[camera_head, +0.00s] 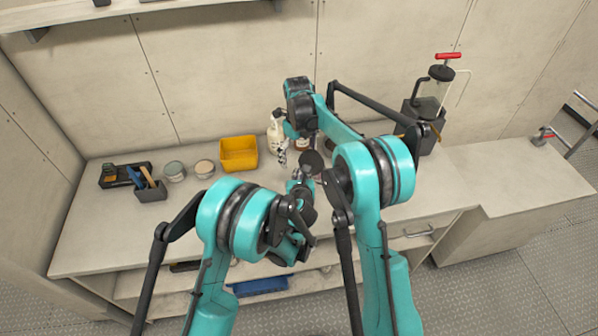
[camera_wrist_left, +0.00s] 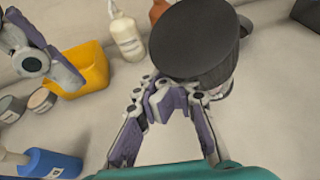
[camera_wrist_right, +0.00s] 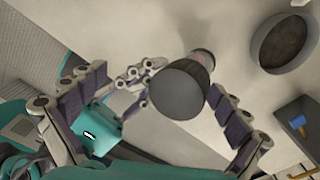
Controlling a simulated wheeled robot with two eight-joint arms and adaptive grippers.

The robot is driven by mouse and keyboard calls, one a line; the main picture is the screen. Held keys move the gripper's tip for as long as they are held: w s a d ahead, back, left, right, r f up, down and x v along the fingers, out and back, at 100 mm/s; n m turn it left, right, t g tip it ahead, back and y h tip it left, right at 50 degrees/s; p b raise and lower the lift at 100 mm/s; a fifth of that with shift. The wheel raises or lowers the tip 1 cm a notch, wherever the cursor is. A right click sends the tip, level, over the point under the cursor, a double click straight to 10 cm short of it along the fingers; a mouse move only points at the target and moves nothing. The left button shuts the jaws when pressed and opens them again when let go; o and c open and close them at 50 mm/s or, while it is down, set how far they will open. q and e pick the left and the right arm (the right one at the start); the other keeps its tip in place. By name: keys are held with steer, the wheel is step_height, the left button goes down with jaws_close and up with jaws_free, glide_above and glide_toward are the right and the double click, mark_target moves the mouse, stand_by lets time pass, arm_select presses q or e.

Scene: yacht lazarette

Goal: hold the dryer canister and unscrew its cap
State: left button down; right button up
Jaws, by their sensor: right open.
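The dryer canister has a wide, dark ribbed cap (camera_wrist_left: 195,42). In the right wrist view the cap (camera_wrist_right: 180,92) faces my camera, with part of the body (camera_wrist_right: 205,60) behind it. My left gripper (camera_wrist_left: 176,95) closes on the canister just below the cap; its contact is partly hidden. My right gripper (camera_wrist_right: 157,82) is open, with one finger on each side of the cap and visible gaps to it. In the head view my arms cover most of the canister; the dark cap (camera_head: 311,162) shows between them.
A yellow bin (camera_head: 239,154), white bottle (camera_head: 275,132) and brown bottle (camera_head: 301,144) stand behind on the bench. Two round tins (camera_head: 205,168) and a grey tool holder (camera_head: 152,192) are left. A pump with a red handle (camera_head: 447,57) stands right. The bench front left is clear.

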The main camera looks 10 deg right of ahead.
steer(key=shift+d+r, duration=0.1)
steer(key=shift+r, duration=0.15)
arm_select(q)
steer(key=c, duration=1.3)
jaws_free()
steer(key=shift+a, duration=0.1)
steer(key=shift+c, duration=0.2)
steer(key=v, duration=0.8)
steer(key=shift+a, duration=0.1)
arm_select(e)
steer(key=shift+d, duration=0.1)
